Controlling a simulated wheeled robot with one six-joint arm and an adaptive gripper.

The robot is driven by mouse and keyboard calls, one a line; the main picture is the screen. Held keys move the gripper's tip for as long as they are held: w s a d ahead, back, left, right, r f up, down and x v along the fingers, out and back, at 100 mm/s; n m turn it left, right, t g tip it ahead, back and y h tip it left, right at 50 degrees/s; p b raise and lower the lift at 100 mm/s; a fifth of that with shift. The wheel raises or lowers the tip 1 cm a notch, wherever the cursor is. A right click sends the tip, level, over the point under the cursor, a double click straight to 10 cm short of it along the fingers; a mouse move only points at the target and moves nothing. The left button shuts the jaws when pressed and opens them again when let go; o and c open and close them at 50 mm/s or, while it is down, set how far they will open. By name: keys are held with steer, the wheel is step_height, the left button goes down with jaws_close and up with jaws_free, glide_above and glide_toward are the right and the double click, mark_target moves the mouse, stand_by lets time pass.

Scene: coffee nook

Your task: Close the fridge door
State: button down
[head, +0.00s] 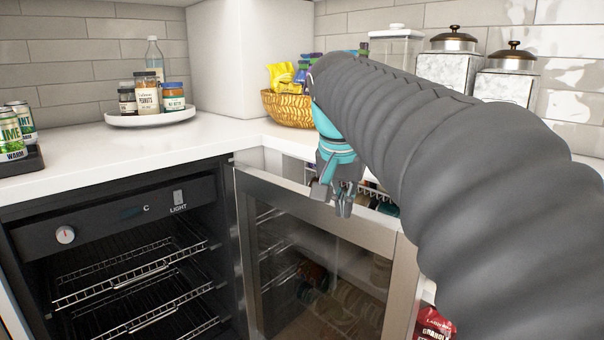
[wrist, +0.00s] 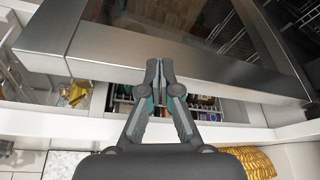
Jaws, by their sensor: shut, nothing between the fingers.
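The fridge door (head: 252,215) is a dark glass panel in a brushed steel frame. It stands wide open to the right of the dark fridge cavity (head: 130,280), whose wire racks are exposed. The door also fills the upper part of the wrist view (wrist: 190,65). My gripper (head: 332,203) has teal and grey parts and points down at the door's top rail. In the wrist view my gripper (wrist: 160,64) has its fingers together and empty, overlapping the steel rail. I cannot tell whether they touch it.
A white counter (head: 160,145) runs above the fridge. It holds a plate of jars (head: 150,118), a gold basket (head: 285,108), cans (head: 12,140) and glass canisters (head: 448,68). Packaged items show behind the door. A red bag (head: 432,325) is low at right.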

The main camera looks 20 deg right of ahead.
steer(key=w+d+r+m+g+p, duration=0.1)
steer(key=w+d+r+m+p, duration=0.25)
steer(key=d+r, duration=0.4)
step_height(320, 180, down, 8)
steer(key=a+b, duration=0.1)
steer(key=b, duration=0.1)
steer(key=shift+w+a+f+m+h, duration=0.2)
steer(key=shift+w+a+m+h, duration=0.1)
steer(key=shift+m+h, duration=0.15)
